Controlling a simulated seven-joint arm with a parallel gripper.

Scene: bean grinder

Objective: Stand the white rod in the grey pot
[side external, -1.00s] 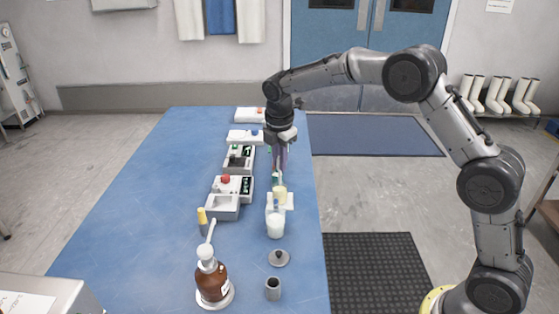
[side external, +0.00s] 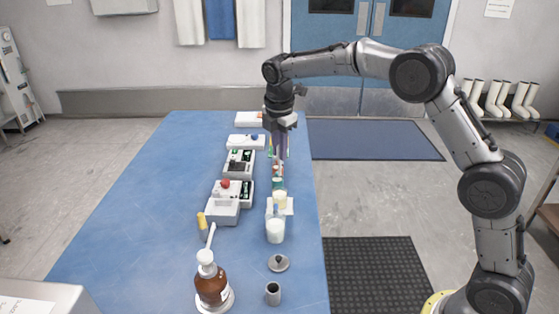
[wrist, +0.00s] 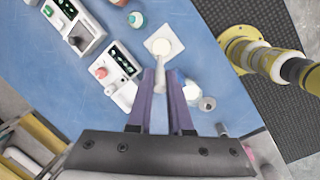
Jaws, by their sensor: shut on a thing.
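My gripper (side external: 281,157) is above the far right part of the blue table, its purple fingers pointing down. In the wrist view the fingers (wrist: 161,80) are close together, with the thin pale white rod (wrist: 125,57) showing at their tips. The fingers are shut on it, and its held end is partly hidden. The rod is hard to make out in the side view. The small grey pot (side external: 273,293) stands upright near the table's front right edge, well nearer the camera than my gripper. Its dark open mouth faces up.
A grey knobbed lid (side external: 279,262) lies just behind the pot. A brown pump bottle (side external: 211,284) stands left of it. A white jar (side external: 275,230) and a cream-topped jar (side external: 280,200) stand between pot and gripper. Boxy devices (side external: 233,190) line the left; the table's far left is clear.

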